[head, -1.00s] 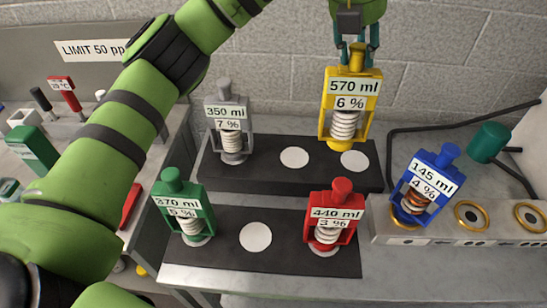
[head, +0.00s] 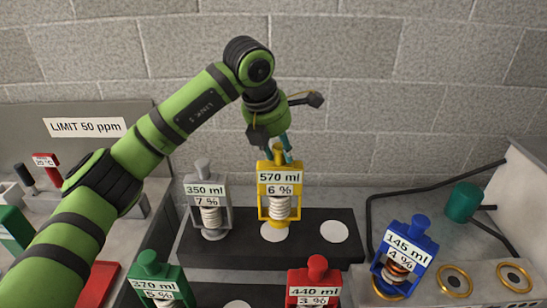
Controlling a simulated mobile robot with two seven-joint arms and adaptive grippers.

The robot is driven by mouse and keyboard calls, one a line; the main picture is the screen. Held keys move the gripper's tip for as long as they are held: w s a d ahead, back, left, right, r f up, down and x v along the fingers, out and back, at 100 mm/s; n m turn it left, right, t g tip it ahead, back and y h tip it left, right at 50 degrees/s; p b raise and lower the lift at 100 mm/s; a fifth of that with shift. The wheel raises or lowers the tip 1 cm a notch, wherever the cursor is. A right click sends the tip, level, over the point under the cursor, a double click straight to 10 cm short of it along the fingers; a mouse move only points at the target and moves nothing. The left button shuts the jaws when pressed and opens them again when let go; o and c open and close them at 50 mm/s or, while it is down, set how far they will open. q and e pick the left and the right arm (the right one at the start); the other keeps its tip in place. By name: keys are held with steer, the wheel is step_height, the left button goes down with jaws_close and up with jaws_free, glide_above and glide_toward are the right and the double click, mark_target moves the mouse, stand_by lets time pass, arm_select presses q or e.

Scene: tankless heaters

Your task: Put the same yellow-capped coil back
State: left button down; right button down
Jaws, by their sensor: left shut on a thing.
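The yellow-capped coil (head: 279,196), labelled 570 ml and 6 %, is upright over the middle white disc (head: 273,233) of the rear dark shelf. Its base looks close to the disc; I cannot tell whether it touches. My left gripper (head: 282,153) is shut on its yellow cap from above. The rear shelf's right white disc (head: 334,232) is bare. My right gripper is not in view.
A grey coil (head: 208,204) stands at the rear shelf's left. Green (head: 151,284) and red (head: 317,286) coils stand in front. A blue coil (head: 405,258) tilts at right beside brass rings (head: 454,280). A black pipe runs behind it.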

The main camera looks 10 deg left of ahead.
mark_target(273, 162)
arm_select(q)
steer(key=shift+w+a+f, duration=0.25)
steer(key=shift+w+a, duration=0.15)
steer(key=shift+a, duration=0.25)
steer(key=shift+f, duration=0.3)
step_height(273, 162, down, 3)
steer(key=shift+f+p, duration=0.1)
steer(key=shift+p, duration=0.9)
steer(key=shift+f, duration=0.15)
steer(key=shift+f, duration=0.2)
steer(key=c, duration=0.8)
jaws_free()
steer(key=shift+c, duration=0.2)
steer(key=shift+s, duration=0.1)
